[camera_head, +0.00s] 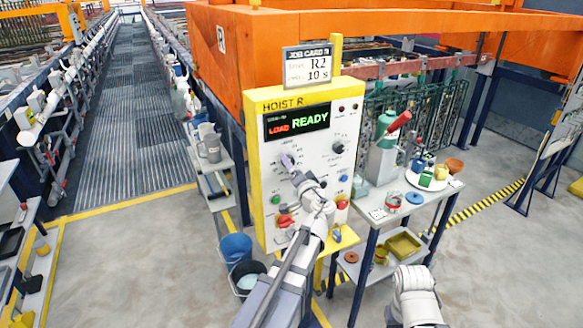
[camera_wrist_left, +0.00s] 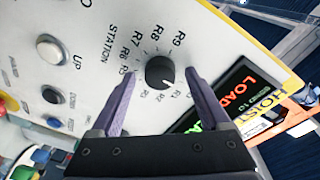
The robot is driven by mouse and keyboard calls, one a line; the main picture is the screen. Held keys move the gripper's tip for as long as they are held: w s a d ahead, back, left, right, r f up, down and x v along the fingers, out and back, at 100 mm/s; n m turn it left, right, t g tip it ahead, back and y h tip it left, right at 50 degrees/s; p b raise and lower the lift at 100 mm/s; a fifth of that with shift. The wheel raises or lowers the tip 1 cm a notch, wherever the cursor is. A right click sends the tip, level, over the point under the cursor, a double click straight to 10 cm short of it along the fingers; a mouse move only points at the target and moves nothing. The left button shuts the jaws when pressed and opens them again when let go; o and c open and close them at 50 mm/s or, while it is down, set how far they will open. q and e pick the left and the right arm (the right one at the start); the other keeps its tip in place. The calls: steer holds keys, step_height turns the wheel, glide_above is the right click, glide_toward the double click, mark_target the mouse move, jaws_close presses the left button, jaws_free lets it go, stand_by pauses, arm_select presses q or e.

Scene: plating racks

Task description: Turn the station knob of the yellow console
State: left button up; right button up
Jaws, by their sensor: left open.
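The yellow console (camera_head: 253,180) has a white panel and a lit display (camera_head: 296,121) reading LOAD and READY. My left gripper (camera_head: 287,160) is at the panel's upper left dial, covering most of the station knob in the head view. In the left wrist view the black station knob (camera_wrist_left: 160,72) sits inside a ring of labels from R1 to R9. My open left gripper (camera_wrist_left: 160,82) has one purple finger on each side of it, with gaps visible. A pale pointer mark seems to face R1. My right gripper is out of view.
A job card (camera_head: 307,66) above the console reads R2 and 10 s. A second black knob (camera_head: 338,147) and several buttons share the panel.

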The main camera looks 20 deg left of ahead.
arm_select(q)
jaws_close()
stand_by(0.6)
steer(key=m+g+p, duration=0.1)
steer(key=m, duration=0.4)
steer(key=m+p, duration=0.1)
steer(key=m, duration=0.4)
steer(key=shift+r+m+g, duration=0.2)
steer(key=shift+m+g, duration=0.2)
stand_by(0.4)
